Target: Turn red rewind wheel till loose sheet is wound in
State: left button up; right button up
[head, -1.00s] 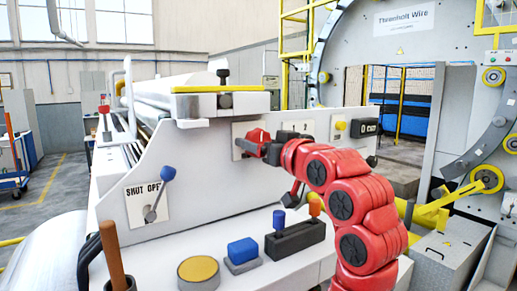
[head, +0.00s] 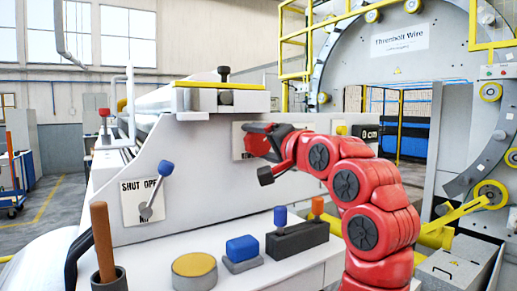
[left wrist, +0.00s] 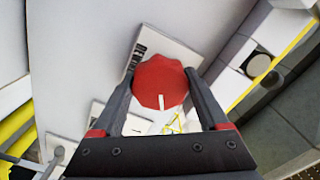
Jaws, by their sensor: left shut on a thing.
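The red rewind wheel (left wrist: 160,80) is a faceted knob with a white mark on its rim, in front of a lettered plate on the pale panel. In the left wrist view my left gripper (left wrist: 159,90) has one dark finger on each side of the wheel and is shut on it. In the head view my left gripper (head: 262,142) is at the panel's plate and largely hides the wheel. I cannot make out the loose sheet in either view. My right gripper is not in view.
A display reading "0 cm" (head: 368,133) and a yellow button (head: 341,130) sit right of the wheel. A blue-knobbed lever (head: 165,168) is on the panel at left. Below, the ledge carries a yellow-topped round button (head: 194,265), a blue button (head: 242,247) and a lever box (head: 297,238).

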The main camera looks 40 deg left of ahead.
pick_arm(q)
jog(key=m+b, duration=0.1)
jog(key=m, duration=0.2)
jog(key=shift+f+m+b, duration=0.2)
jog(key=shift+m+b, duration=0.15)
jog(key=shift+m, duration=0.05)
jog(key=m+b, duration=0.2)
jog(key=m, duration=0.1)
jog(key=shift+m, duration=0.3)
jog(key=shift+m+b, duration=0.45)
jog(key=shift+m, duration=0.75)
jog(key=shift+r+m, duration=0.15)
jog(key=shift+m, duration=1.05)
jog(key=o, duration=1.2)
jog(key=shift+o, duration=0.2)
jog(key=shift+d, duration=0.15)
